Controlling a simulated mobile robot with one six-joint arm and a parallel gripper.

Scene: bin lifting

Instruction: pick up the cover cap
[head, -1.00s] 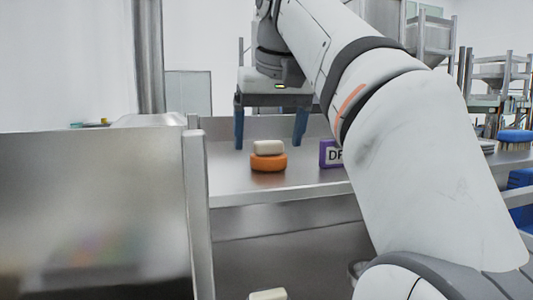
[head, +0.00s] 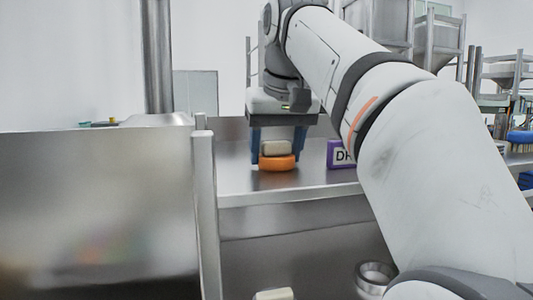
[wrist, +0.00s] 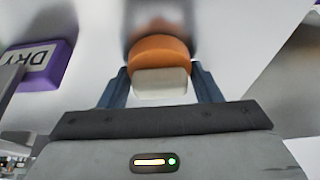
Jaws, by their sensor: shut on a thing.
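The orange round piece, which looks like the cover cap (head: 278,163), lies on the metal work surface with a cream block (head: 277,147) resting on top of it. The orange cap also shows in the wrist view (wrist: 158,48), with the cream block (wrist: 160,83) nearer the camera. My gripper (head: 277,158) is lowered over this stack, one blue finger on each side. The fingers are shut on the orange cap, with the cream block between them. In the wrist view the fingertips (wrist: 160,72) reach the cap's sides. The exact contact is partly hidden.
A purple box marked "DRY" (wrist: 40,66) stands close beside the stack; it shows right of it in the head view (head: 340,153). A metal panel (head: 95,210) stands at the left. Another pale block (head: 274,294) and a round metal container (head: 375,276) are below.

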